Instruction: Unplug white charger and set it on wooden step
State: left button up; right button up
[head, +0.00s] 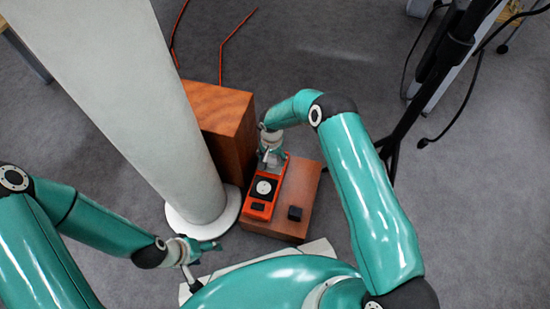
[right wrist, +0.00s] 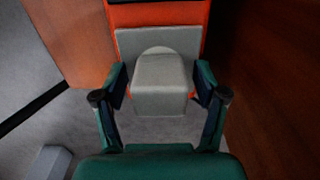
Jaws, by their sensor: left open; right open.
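The white charger (right wrist: 162,84) sits on a pale socket plate of the orange power strip (head: 279,178) in the right wrist view. My right gripper (right wrist: 160,95) is open, with one finger on each side of the charger; I cannot tell whether they touch it. In the head view this gripper (head: 271,158) is over the strip's far end and mostly hides the charger. The strip lies on the low wooden step (head: 306,184), beside a taller wooden block (head: 218,105). My left gripper (head: 207,246) is open and empty at the lower left, away from the step.
A black cube (head: 295,213) stands on the step right of the strip. A black piece (head: 258,207) is on the strip's near end. A thick white column (head: 150,110) rises left of the step. A black stand (head: 435,70) is at right. The step's right side has bare room.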

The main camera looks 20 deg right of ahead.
jog(key=shift+b, duration=0.3)
dwell(0.4)
grip_shut()
dwell(0.3)
jog(key=shift+r+p, duration=1.75)
jog(key=shift+r, duration=1.25)
